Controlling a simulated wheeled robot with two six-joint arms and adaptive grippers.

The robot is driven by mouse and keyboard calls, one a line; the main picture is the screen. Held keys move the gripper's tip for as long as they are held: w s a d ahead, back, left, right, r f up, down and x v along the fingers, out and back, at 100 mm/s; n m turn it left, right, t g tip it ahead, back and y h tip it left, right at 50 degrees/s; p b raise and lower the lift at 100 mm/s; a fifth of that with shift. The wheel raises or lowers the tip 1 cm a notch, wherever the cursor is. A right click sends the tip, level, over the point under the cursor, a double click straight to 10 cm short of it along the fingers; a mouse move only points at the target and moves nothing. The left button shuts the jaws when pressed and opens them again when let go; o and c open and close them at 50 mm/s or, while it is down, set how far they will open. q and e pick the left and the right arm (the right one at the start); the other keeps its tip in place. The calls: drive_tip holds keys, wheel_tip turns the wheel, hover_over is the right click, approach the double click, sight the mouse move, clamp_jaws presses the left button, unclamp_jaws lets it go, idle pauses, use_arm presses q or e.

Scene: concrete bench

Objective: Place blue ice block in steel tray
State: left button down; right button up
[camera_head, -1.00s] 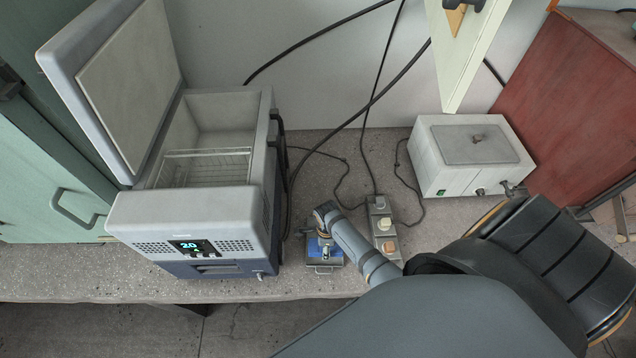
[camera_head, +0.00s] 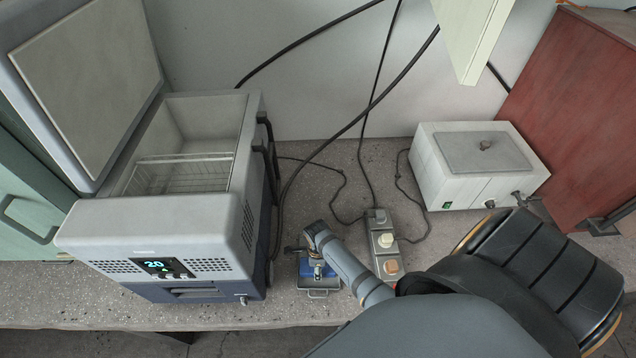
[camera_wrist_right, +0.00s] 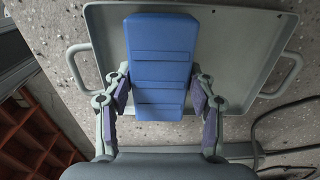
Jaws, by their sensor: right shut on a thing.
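The blue ice block (camera_wrist_right: 160,65) is a ribbed rectangular block held between the fingers of my right gripper (camera_wrist_right: 162,88), which is shut on it. In the right wrist view the block lies over the steel tray (camera_wrist_right: 238,62), a shallow grey tray with a handle at each side. I cannot tell whether the block touches the tray floor. In the head view my right gripper (camera_head: 316,265) is over the small tray (camera_head: 318,284) on the bench, and it and my arm hide much of the block. My left gripper is not in view.
An open cooler box (camera_head: 160,235) with a wire basket (camera_head: 180,173) stands left of the tray. A power strip (camera_head: 383,245) lies to its right. A white lidded bath (camera_head: 470,165) stands behind at right. Black cables (camera_head: 345,135) run behind. The bench's front edge (camera_head: 250,328) is near.

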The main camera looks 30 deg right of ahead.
drive_tip(key=o, duration=1)
drive_tip(key=shift+a+f, duration=0.1)
drive_tip(key=shift+a, duration=0.05)
drive_tip(key=shift+o, duration=1.2)
drive_tip(key=shift+w, duration=0.1)
drive_tip(key=shift+o, duration=1.1)
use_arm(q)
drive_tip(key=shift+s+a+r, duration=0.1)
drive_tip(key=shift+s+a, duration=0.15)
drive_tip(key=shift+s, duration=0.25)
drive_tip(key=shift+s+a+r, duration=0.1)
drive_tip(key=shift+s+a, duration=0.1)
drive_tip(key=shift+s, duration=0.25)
use_arm(e)
wheel_tip(320, 180, up, 12)
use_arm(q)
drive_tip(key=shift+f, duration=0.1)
